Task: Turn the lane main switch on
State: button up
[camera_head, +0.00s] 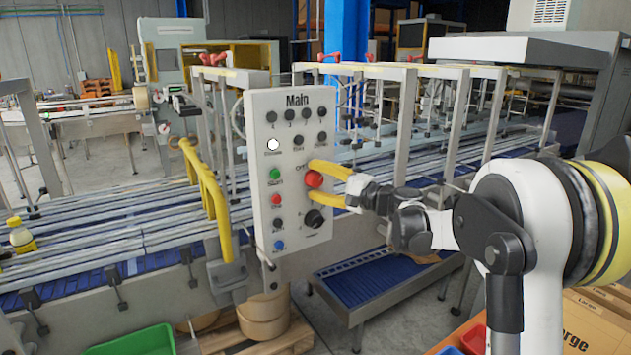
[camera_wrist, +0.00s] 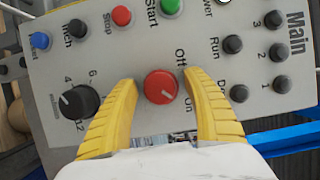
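The main switch is a red rotary knob (camera_head: 314,179) marked Off and On, on the right side of the grey panel headed Main (camera_head: 262,103). In the wrist view the red knob (camera_wrist: 161,87) sits between my two yellow fingers, with its printed Off and On labels to the right. My gripper (camera_head: 312,178) is open, one finger on each side of the knob. The wrist view shows a gap between each fingertip and the knob, so my gripper (camera_wrist: 160,78) looks apart from it.
A black numbered dial (camera_head: 314,218) is just below the knob, close to my lower finger. Green Start (camera_head: 275,173), red Stop (camera_head: 276,199), several dark buttons and a white lamp (camera_head: 273,145) share the panel. A yellow rail (camera_head: 208,190) and conveyor lanes stand to the left.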

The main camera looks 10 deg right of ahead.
jog(key=shift+s, duration=0.1)
jog(key=v, duration=1.2)
jog(key=s+a+f+n+g+h+b, duration=0.45)
jog(key=s+a+f+b, duration=0.55)
jog(key=s+f, duration=0.35)
jog(key=s+d+f+n+g+h+b, duration=0.2)
jog(key=s+f+n+h+b, duration=0.3)
jog(key=s+f, duration=1.4)
jog(key=h+b, duration=0.2)
jog(key=b, duration=0.1)
jog(key=shift+s+d, duration=0.2)
jog(key=shift+d, duration=0.15)
